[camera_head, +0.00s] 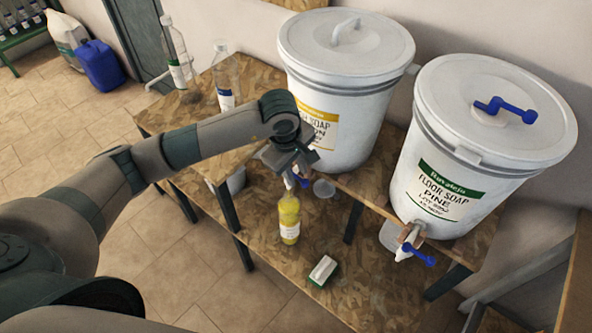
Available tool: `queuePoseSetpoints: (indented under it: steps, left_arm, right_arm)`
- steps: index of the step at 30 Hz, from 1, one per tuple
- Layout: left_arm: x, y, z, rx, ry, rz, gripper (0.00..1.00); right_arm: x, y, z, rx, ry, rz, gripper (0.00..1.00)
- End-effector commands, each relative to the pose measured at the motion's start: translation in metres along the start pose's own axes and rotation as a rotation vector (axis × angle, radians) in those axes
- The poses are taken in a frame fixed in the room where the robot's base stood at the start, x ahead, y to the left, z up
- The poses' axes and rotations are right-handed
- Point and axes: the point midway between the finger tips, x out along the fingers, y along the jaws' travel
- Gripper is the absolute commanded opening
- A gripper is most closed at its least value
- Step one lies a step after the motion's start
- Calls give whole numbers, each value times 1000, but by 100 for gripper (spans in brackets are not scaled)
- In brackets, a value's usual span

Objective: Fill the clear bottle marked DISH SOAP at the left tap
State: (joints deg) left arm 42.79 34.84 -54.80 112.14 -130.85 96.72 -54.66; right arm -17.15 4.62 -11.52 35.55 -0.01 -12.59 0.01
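A bottle (289,220) with yellow liquid nearly up to its shoulder is upright below the left tap; its white label is too small to read. The left drum (345,95) is white with a yellow label, partly hidden, reading "SOAP". Its tap (302,181) shows only in part, with a blue handle, behind my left gripper (288,160). My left gripper is at the tap, above the bottle; its fingers are too hidden to tell open from shut. Two clear, empty-looking bottles, one (173,55) farther left and one (226,80) nearer the drum, stand on the bench. My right gripper is out of view.
The right drum (480,140), labelled "FLOOR SOAP PINE", has a tap with a blue handle (419,256). A green-and-white block (322,270) lies on the lower shelf (370,290). A blue jug (100,67) stands on the floor.

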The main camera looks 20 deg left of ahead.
Motion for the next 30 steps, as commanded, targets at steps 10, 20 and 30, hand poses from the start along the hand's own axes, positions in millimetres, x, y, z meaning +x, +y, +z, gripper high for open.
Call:
queuePoseSetpoints:
  steps: [10, 20, 30]
  left_arm:
    - [-1, 0, 0, 0, 0, 0, 0]
    - [-1, 0, 0, 0, -1, 1, 0]
    - [-1, 0, 0, 0, -1, 1, 0]
  right_arm:
    - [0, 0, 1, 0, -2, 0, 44]
    - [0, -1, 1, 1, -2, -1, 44]
    - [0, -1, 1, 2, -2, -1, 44]
